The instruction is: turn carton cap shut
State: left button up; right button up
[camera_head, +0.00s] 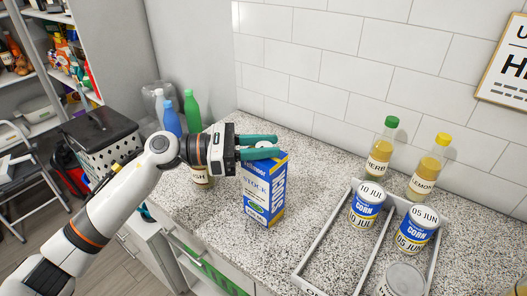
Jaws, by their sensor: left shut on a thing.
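A blue, white and yellow stock carton (257,196) stands upright on the speckled counter in the head view. My left gripper (264,147) reaches in from the left at the carton's top. Its two teal fingers are shut on the carton's pale cap (265,146), which shows only in part between them. The fingers hide most of the cap, so I cannot tell how far it is turned. My right gripper is not in view.
Right of the carton is a grey divided tray (318,237) with corn cans (367,207). Behind it stand a green-capped bottle (381,150) and a yellow-capped bottle (428,170). A jar (201,178) stands behind my gripper. Counter (310,170) between carton and tray is clear.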

pick_arm(q)
jog(key=o, duration=1)
jog(key=shift+c, duration=0.2)
jog(key=shift+a, duration=0.3)
jog(key=s+a+b, duration=0.1)
jog(key=a+b, duration=0.2)
jog(key=a, duration=0.8)
jog(key=shift+a+b, duration=0.2)
jog(key=shift+b, duration=0.1)
